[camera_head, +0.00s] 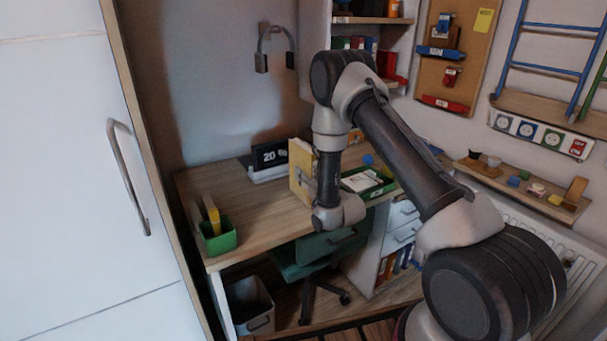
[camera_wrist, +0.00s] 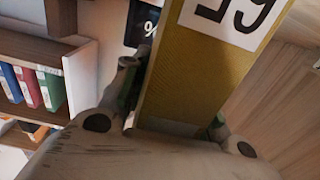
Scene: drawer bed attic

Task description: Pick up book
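The book (camera_head: 302,170) is yellow and stands roughly upright over the desk, beside my wrist in the head view. In the wrist view the book (camera_wrist: 195,80) fills the middle, with a white label bearing dark figures. My gripper (camera_wrist: 174,105) has a finger on each side of the book, close against it, and appears shut on it. In the head view my wrist hides the fingers and part of the book. I cannot tell if the book's lower edge touches the desk.
The wooden desk (camera_head: 250,215) holds a black clock display (camera_head: 270,155), a green tray (camera_head: 368,184) and a green box (camera_head: 219,238). A teal chair (camera_head: 318,252) and a bin (camera_head: 250,305) stand below. A white cabinet (camera_head: 60,180) is at left.

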